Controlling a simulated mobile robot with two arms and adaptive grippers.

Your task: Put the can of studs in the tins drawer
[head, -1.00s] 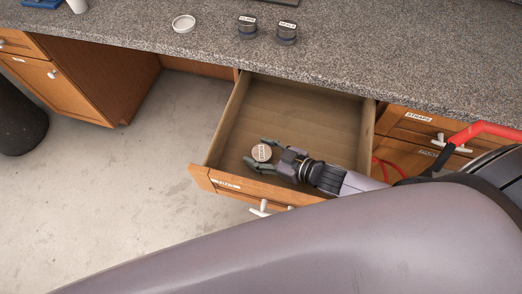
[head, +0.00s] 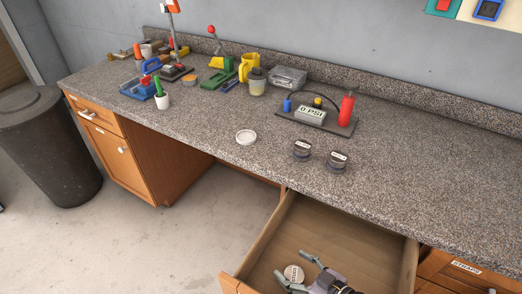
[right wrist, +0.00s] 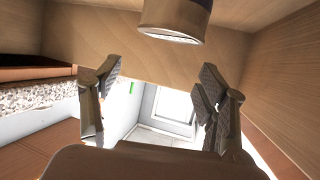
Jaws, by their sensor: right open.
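A round can with a pale, labelled lid (head: 293,274) is inside the open wooden drawer (head: 262,243), near its front left. Its label is too small to read now. My right gripper (head: 291,265) is open inside the drawer, with its fingers to either side of the can in the head view. In the right wrist view the can (right wrist: 175,20) shows at the top, apart from the two spread fingers (right wrist: 155,75), with nothing between the pads. The drawer's front is mostly cut off by the frame's lower edge. My left gripper is not in view.
A pressure rig (head: 312,115) and several tools stand further back. A black bin (head: 50,150) is at left. The counter's right is clear.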

